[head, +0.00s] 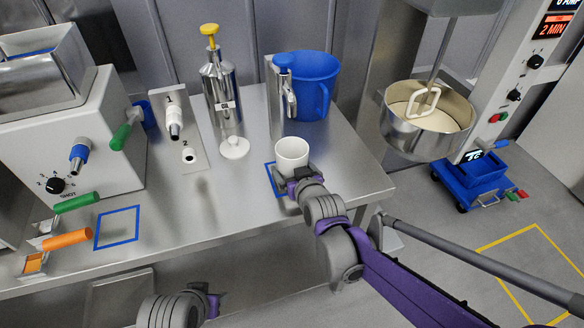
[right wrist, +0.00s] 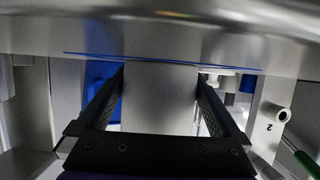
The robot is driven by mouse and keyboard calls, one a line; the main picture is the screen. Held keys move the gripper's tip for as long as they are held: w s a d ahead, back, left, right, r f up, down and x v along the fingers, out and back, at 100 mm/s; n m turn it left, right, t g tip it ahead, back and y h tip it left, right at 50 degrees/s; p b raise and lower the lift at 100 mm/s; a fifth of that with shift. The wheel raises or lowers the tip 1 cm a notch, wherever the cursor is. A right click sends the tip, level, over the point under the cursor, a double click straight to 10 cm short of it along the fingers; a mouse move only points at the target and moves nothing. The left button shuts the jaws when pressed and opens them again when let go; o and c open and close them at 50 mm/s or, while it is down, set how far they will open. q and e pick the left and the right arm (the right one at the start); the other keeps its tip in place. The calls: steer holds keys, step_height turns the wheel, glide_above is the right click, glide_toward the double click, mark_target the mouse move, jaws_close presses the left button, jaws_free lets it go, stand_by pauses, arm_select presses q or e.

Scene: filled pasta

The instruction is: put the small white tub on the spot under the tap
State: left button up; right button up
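The small white tub (head: 291,151) is upright at the right part of the steel counter, over the blue outlined square (head: 269,176). It also fills the middle of the right wrist view (right wrist: 160,98). My right gripper (head: 290,180) has one finger on each side of the tub, and both appear to touch its wall. The tub's base is close to the counter; I cannot tell whether it touches. The tap (head: 287,102) with a blue knob stands behind the tub. My left gripper's fingers are not in view; only part of that arm shows at the bottom left.
A blue jug (head: 313,85) stands behind the tap. A white lid (head: 234,147) and a metal pump bottle (head: 220,85) stand to the left. A second blue outline (head: 117,228) lies bare at the left front. A mixer bowl (head: 430,122) is to the right.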

steer(key=shift+r, duration=0.25)
steer(key=p+v, duration=0.1)
steer(key=v, duration=1.1)
steer(key=shift+p, duration=0.3)
steer(key=s+d+f+m+g+h, duration=0.1)
steer(key=s+d+f+g+h, duration=0.1)
steer(key=s+d+f+g, duration=0.2)
steer(key=s+d+f+m+g+h, duration=0.2)
steer(key=s+d+f+g, duration=0.2)
steer(key=s, duration=1.2)
steer(key=d+f, duration=0.3)
steer(key=d, duration=0.3)
steer(key=shift+f+m, duration=0.15)
steer(key=shift+m, duration=0.15)
steer(key=shift+d, duration=0.15)
